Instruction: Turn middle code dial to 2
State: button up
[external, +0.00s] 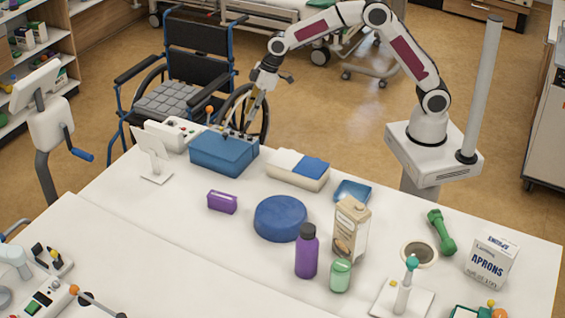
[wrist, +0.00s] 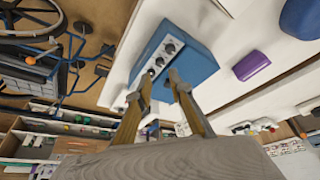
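A blue box (external: 222,157) stands near the far left edge of the table; it also shows in the wrist view (wrist: 198,62). Its pale front panel carries dark round dials in a row, and the middle code dial (wrist: 160,61) lies between two others. The numbers on the dials are too small to read. My gripper (external: 247,122) is at the box's far side, close to the panel. In the wrist view my gripper (wrist: 160,82) has its two fingers apart, with nothing seen between them. The fingertips are near the lowest dial; contact cannot be told.
A white device (external: 174,133) with an orange-tipped lever stands beside the box. A white and blue-topped container (external: 298,169) is to its right. A purple block (external: 222,202) and blue round cushion (external: 281,219) lie nearer. A wheelchair (external: 190,80) stands beyond the table.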

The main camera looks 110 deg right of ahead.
aim_at(244, 135)
jog(key=shift+f, duration=0.1)
jog(key=shift+x, duration=3.75)
grip_shut()
